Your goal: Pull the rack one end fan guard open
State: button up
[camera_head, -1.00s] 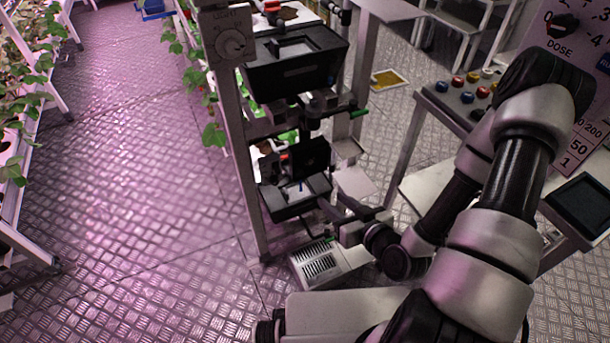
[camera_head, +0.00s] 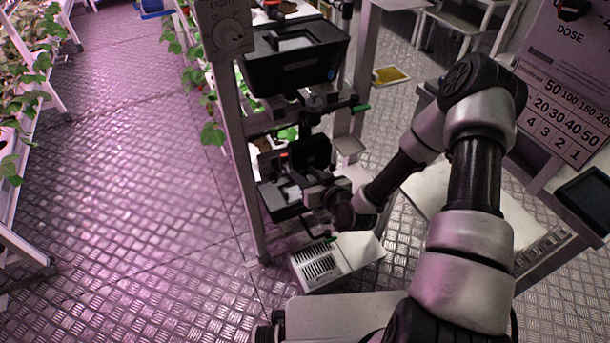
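The rack end (camera_head: 243,160) stands in the middle of the view, with black boxes on its grey frame. Low at its foot is a pale box with a slotted grille (camera_head: 318,264), which looks like the fan guard, though I cannot be sure. A pale flat panel (camera_head: 360,250) lies to the right of the slots. My gripper (camera_head: 308,197) is in front of the rack's lower part, above the slotted box and beside the lower black tray (camera_head: 271,202). Its fingers are small and dark against the rack, so their opening and any contact are unclear.
An upper black bin (camera_head: 295,72) and a small green-tipped handle (camera_head: 361,107) are above my gripper. A console with a dose panel (camera_head: 562,75) and a dark screen (camera_head: 585,200) stands at right. The metal floor at left is clear up to a plant rack (camera_head: 25,235).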

jog(key=shift+w, duration=0.1)
jog(key=shift+c, duration=0.4)
grip_shut()
jog(key=shift+d+f, duration=0.1)
